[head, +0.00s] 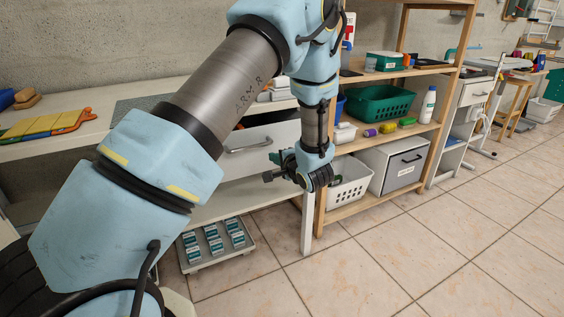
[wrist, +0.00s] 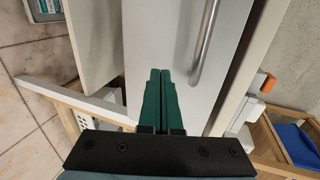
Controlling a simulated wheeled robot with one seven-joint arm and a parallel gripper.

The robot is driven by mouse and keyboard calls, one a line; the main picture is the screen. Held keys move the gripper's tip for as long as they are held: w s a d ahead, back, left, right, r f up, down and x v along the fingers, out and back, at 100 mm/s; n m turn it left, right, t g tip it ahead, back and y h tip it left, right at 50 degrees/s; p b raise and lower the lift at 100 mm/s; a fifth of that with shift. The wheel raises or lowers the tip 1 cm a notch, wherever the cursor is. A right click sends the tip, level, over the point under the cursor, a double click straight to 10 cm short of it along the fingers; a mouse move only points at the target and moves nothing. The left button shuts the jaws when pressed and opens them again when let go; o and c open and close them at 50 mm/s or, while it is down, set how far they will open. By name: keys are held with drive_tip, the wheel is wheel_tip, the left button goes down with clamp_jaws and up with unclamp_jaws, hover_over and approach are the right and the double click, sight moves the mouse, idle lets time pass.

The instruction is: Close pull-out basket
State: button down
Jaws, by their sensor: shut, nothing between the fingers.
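The low, shallow grey pull-out basket (head: 218,257) holds several small white and teal boxes. It sits near the floor and juts out in front of the bench's lower board; its rear is hidden. A corner of it with teal boxes shows at the top left of the wrist view (wrist: 48,23). My gripper (head: 274,158) is above and to the right of the basket, apart from it, in front of a pale drawer front.
A bench leg (head: 307,215) and wooden shelf unit (head: 321,200) stand at the right. A white perforated basket (head: 349,190) is on the bottom shelf. Tiled floor in front is clear.

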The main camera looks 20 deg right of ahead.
sight(266, 151)
drive_tip(key=shift+w+a, duration=0.2)
drive_tip(key=shift+w, duration=1.5)
drive_tip(key=w, duration=0.3)
drive_tip(key=w+p, duration=0.1)
drive_tip(key=w, duration=0.2)
drive_tip(key=w+a+p, duration=0.1)
drive_tip(key=w, duration=0.2)
drive_tip(key=shift+a+r, duration=0.1)
drive_tip(key=shift+w+r, duration=0.1)
drive_tip(key=shift+w, duration=0.2)
drive_tip(key=shift+a, duration=0.15)
